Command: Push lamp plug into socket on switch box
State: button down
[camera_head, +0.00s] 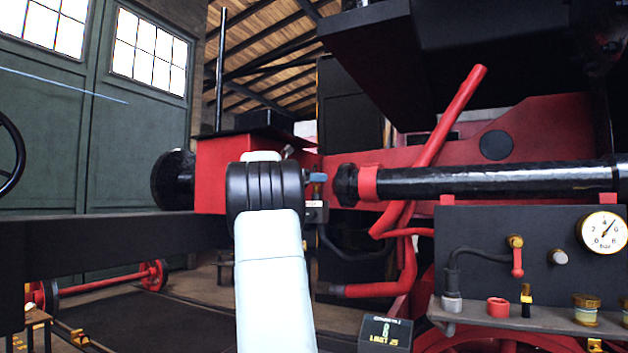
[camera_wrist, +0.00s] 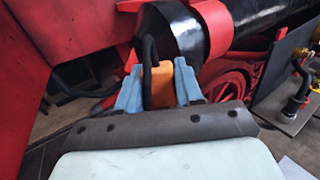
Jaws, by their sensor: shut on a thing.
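My gripper (camera_wrist: 158,85) has its two light blue fingers shut on an orange block, which looks like the lamp plug (camera_wrist: 161,88). A black cable (camera_wrist: 150,52) rises in front of the plug in the wrist view. In the head view one blue-grey finger of my gripper (camera_head: 317,178) shows beside the end of the black pipe; the plug is hidden there. Just below it is a small dark box with a white label (camera_head: 316,212), possibly the switch box. I cannot see a socket, nor tell whether the plug touches anything.
A thick black pipe with a red collar (camera_head: 368,183) lies close right of my gripper. A red frame (camera_wrist: 60,40) fills the left of the wrist view. A gauge panel (camera_head: 510,255) and shelf stand right. A dark block lettered LIGHT (camera_head: 385,333) is at the bottom.

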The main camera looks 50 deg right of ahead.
jog(key=shift+f, duration=0.85)
dwell(1.1)
jog(key=c, duration=0.6)
grip_release()
jog(key=shift+c, duration=0.2)
jog(key=v, duration=1.3)
jog(key=shift+a, duration=0.4)
jog(key=shift+f, duration=0.2)
